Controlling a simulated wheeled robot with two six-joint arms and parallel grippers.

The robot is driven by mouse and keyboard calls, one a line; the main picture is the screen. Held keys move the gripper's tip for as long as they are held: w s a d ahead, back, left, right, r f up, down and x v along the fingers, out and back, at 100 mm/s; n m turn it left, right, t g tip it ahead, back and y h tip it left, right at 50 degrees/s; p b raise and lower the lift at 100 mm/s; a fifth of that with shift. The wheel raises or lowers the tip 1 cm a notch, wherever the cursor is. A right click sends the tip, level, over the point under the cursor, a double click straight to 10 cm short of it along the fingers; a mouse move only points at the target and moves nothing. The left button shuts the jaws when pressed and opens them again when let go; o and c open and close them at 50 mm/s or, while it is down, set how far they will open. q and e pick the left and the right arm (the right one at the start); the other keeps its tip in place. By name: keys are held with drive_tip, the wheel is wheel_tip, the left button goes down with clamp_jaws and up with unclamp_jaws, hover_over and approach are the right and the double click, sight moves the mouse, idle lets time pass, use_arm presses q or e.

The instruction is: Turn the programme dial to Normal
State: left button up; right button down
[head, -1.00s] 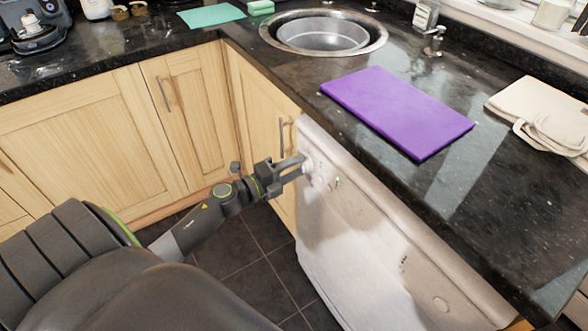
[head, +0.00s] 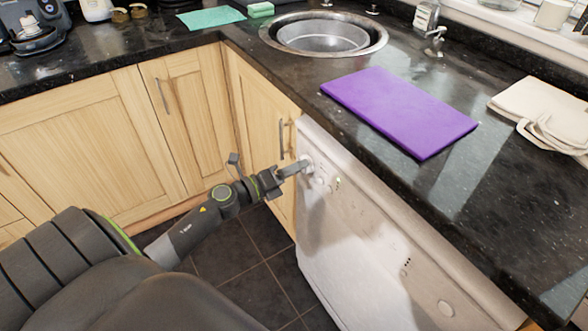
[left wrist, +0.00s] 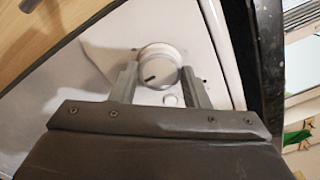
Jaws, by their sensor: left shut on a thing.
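The programme dial (left wrist: 158,73) is a round white knob with a dark pointer mark on the white dishwasher front (head: 350,235). In the left wrist view the pointer slants toward the lower left; no readable label shows there. My left gripper (head: 302,165) is at the upper left of the dishwasher panel. Its two fingers (left wrist: 158,82) lie on either side of the dial and are shut on it. In the head view the fingers partly hide the dial (head: 308,161). My right gripper does not show in either view.
The dark granite counter (head: 445,195) overhangs above, with a purple board (head: 400,110) and a beige cloth (head: 545,110). Wooden cupboards (head: 90,130) stand to the left.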

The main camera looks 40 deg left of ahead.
use_arm(q)
drive_tip(key=shift+f, duration=0.1)
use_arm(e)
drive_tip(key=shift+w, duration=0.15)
use_arm(q)
drive_tip(key=o, duration=1)
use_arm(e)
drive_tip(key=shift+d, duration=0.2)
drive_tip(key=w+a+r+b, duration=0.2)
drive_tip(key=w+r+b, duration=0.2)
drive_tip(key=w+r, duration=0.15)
use_arm(q)
drive_tip(key=shift+p+v, duration=1.8)
drive_tip(key=shift+v, duration=6.9)
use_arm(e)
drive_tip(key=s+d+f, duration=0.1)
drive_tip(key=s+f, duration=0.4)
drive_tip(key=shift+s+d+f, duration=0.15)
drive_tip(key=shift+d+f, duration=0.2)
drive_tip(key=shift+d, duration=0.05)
